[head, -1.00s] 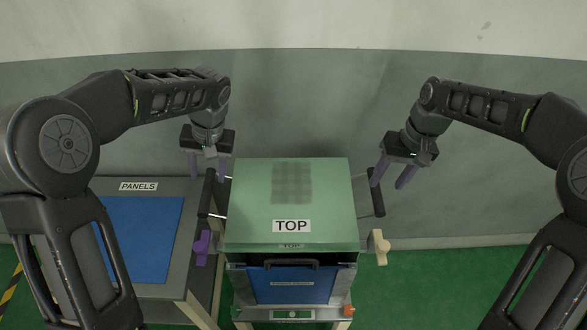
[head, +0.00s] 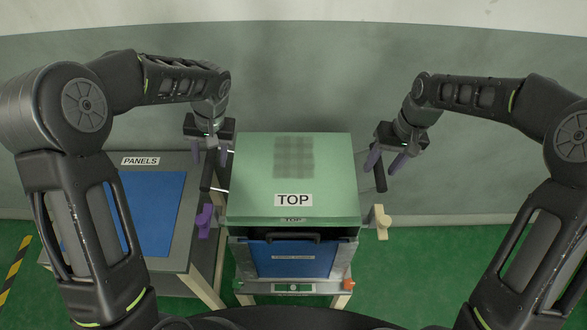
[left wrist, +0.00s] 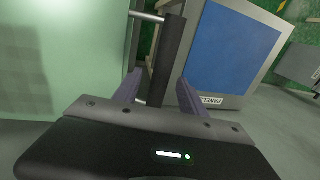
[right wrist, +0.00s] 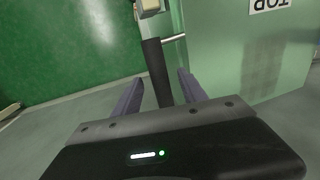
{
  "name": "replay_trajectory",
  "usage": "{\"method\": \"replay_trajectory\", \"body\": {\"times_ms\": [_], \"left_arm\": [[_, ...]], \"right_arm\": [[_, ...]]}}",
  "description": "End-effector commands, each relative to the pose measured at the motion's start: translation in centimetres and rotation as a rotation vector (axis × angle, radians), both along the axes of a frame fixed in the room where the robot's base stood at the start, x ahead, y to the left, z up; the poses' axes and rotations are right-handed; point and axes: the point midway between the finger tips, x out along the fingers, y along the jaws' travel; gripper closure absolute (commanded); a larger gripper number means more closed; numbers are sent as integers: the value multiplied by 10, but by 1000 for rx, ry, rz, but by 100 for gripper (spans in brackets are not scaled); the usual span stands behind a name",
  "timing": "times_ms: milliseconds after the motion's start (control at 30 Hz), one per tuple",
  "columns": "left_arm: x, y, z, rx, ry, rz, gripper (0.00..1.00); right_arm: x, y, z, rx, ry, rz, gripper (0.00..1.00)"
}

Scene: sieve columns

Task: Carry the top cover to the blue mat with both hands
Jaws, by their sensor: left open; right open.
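The top cover (head: 255,180) is a green box-like lid labelled TOP, seated on the column, with a dark bar handle on each side. My left gripper (head: 209,157) is open at the left handle (head: 206,178); in the left wrist view this dark bar (left wrist: 168,55) runs between the fingers. My right gripper (head: 384,166) is open at the right handle (head: 380,178); in the right wrist view that bar (right wrist: 156,70) lies between the fingers. Neither gripper is closed on its bar. The blue mat (head: 152,215) lies on the table at left, partly hidden by my left arm.
The grey table (head: 200,215) labelled PANELS stands close beside the column. A purple knob (head: 205,221) and a beige knob (head: 380,221) stick out below the cover. A blue front panel (head: 293,260) with a dark handle is under it. A wall stands behind.

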Motion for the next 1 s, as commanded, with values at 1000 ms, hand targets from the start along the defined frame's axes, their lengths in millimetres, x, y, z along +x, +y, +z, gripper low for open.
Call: {"method": "replay_trajectory", "body": {"times_ms": [1000], "left_arm": [[0,5,-22,0,-1,0,90]], "right_arm": [[0,4,-22,0,-1,-1,90]]}}
